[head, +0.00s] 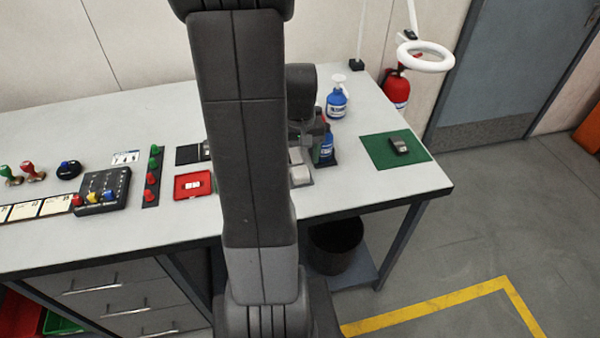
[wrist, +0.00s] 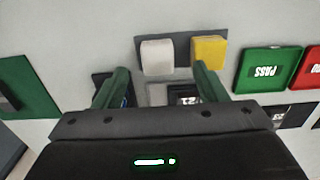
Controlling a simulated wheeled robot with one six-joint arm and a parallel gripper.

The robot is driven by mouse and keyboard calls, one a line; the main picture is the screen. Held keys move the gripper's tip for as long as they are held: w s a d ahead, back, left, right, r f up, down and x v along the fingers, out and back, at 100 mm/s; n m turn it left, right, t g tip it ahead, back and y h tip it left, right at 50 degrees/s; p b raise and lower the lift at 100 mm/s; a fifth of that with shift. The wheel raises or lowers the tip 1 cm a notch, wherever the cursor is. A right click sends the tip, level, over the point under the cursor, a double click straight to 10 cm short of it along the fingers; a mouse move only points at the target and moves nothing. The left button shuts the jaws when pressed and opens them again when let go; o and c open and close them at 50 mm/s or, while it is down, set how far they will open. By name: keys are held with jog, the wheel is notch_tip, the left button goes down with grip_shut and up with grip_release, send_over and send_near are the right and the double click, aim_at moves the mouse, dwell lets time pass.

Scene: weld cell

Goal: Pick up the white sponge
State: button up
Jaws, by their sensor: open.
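The white sponge (wrist: 157,57) lies on a dark mat (wrist: 182,39) beside a yellow sponge (wrist: 208,51) in the wrist view. My gripper (wrist: 160,72) is open, with its two green fingers apart and nothing held between them. The white sponge lies just beyond the fingertips, roughly centred between them. In the head view the white sponge (head: 300,175) shows at the right edge of my arm, which hides the yellow one.
A pale block (wrist: 157,95) and a dark labelled item (wrist: 186,95) lie between the fingers' sides. A green PASS tray (wrist: 268,70) and a red tray (wrist: 308,70) are at the right. Blue bottles (head: 337,103) stand behind. A green mat (head: 378,152) lies near the table's right end.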

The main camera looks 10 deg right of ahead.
aim_at(300, 171)
jog(key=shift+s+f, duration=0.1)
jog(key=shift+f, duration=0.35)
jog(key=shift+w+d+f+p, duration=0.1)
jog(key=shift+w+f+p, duration=0.1)
jog(key=shift+f, duration=0.9)
jog(key=shift+w+d+f+p, duration=0.1)
jog(key=shift+w+f+p, duration=0.1)
jog(key=shift+f, duration=0.9)
jog(key=c, duration=1.1)
jog(key=shift+c, duration=0.2)
notch_tip(300, 171, up, 10)
